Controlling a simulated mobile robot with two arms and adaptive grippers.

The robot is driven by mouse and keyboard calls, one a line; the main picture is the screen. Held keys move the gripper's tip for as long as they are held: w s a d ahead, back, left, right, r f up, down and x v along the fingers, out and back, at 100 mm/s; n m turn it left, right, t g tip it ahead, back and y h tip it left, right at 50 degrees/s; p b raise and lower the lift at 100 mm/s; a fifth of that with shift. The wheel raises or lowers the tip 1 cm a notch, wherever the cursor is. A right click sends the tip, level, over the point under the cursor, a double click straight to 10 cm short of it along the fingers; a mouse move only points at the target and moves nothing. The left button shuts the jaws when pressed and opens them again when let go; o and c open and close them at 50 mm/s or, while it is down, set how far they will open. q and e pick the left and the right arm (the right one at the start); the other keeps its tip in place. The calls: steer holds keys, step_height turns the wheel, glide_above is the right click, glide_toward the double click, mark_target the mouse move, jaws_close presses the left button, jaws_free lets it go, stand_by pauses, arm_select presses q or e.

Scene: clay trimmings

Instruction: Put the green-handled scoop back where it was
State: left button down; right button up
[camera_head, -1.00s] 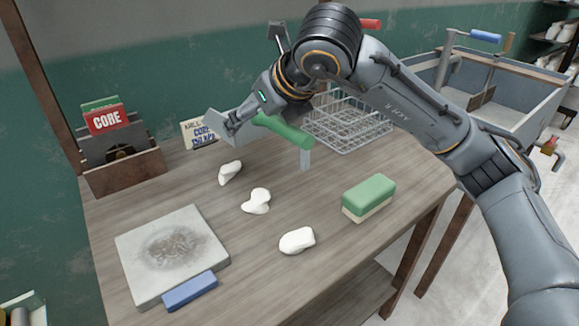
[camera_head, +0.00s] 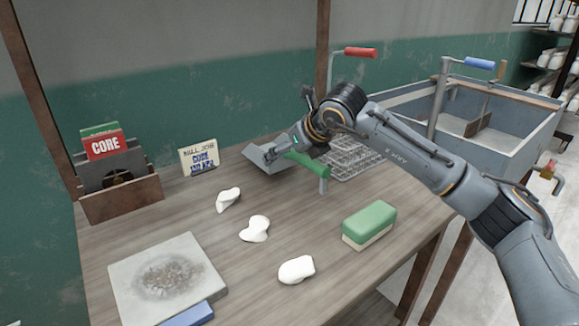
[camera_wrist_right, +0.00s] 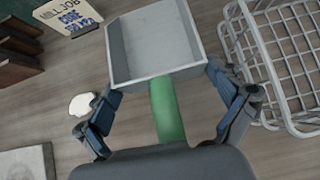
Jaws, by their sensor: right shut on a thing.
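The scoop has a grey metal pan (camera_head: 262,160) and a green handle (camera_head: 308,164). In the right wrist view the pan (camera_wrist_right: 155,45) lies ahead of the gripper, and the green handle (camera_wrist_right: 167,110) runs back between the fingers. Whether the scoop touches the table cannot be told. The exact finger contact is partly hidden by the pan. My left gripper is not in view.
Several white lumps, including one (camera_head: 254,229), a green-topped block (camera_head: 369,222) and a grey slab (camera_head: 130,290) lie nearer. Bare table lies between them.

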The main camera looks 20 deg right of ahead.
mark_target(288, 166)
steer(key=f, duration=0.3)
steer(key=shift+w+d+f+b, duration=0.2)
steer(key=shift+f+b, duration=0.1)
steer(key=shift+f, duration=0.1)
steer(key=o, duration=1)
steer(key=shift+f, duration=0.1)
